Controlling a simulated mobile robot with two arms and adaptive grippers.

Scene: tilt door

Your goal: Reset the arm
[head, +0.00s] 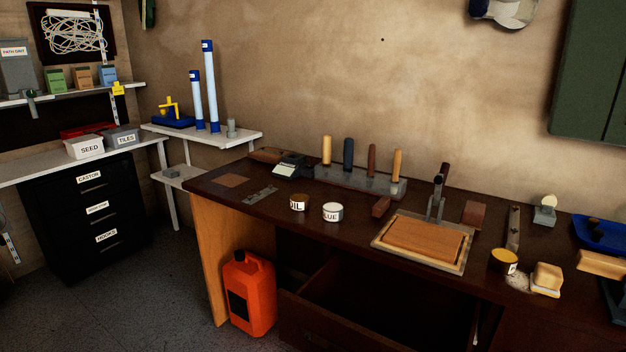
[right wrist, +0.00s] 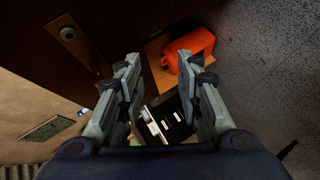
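My right gripper (right wrist: 158,72) shows only in the right wrist view. Its two grey fingers stand apart with nothing between the tips. Beyond the fingers I see the orange canister (right wrist: 190,46) and the black drawer cabinet (right wrist: 172,122), both farther off. Neither of my arms shows in the head view. My left gripper is in neither view.
The dark workbench (head: 285,212) has an open drawer (head: 365,305) jutting out below its top. A tile-framed wooden board (head: 422,241), tins and tools stand on it. The orange canister also shows in the head view (head: 249,293) on the floor. Grey floor (head: 165,290) is clear left of it.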

